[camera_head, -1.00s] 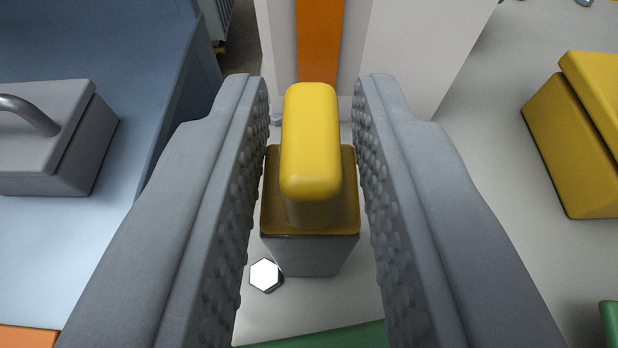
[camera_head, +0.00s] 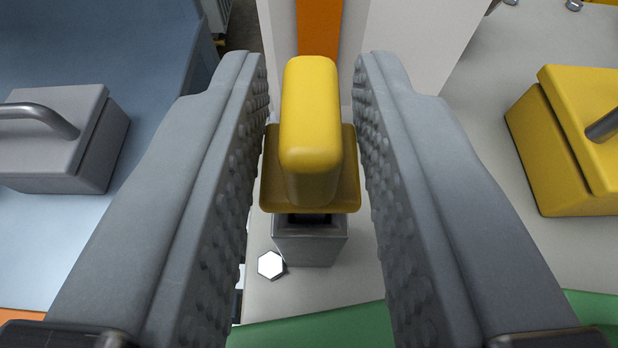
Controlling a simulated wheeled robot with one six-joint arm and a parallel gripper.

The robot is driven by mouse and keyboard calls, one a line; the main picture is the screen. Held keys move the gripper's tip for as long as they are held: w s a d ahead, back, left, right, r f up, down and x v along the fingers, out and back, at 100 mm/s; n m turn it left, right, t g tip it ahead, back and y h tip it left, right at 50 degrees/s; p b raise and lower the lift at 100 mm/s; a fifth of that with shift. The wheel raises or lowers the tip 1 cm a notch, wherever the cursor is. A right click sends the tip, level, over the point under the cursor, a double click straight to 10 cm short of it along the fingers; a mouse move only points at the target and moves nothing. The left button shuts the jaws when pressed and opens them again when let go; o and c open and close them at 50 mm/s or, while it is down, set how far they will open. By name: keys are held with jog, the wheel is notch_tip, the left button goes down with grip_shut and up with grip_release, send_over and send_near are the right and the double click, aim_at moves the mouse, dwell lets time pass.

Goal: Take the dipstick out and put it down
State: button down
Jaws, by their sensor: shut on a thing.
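The dipstick (camera_head: 310,120) has a yellow block handle on a wider yellow cap and stands upright in the middle of the view. My gripper (camera_head: 311,68) is shut on it, with one grey studded finger on each side. The grey square socket (camera_head: 310,245) is directly below the cap. A dark gap shows between the cap and the socket's rim, so the cap is raised off it. The dipstick's lower part is hidden by its cap, and I cannot tell how much is still inside the socket.
A hexagonal bolt (camera_head: 270,265) sits beside the socket. A grey handled box (camera_head: 60,140) is on the blue surface at left. A yellow handled box (camera_head: 570,140) is at right. A white post with an orange stripe (camera_head: 319,28) rises behind. A green strip (camera_head: 320,325) lies in front.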

jog(key=shift+r, duration=4.05)
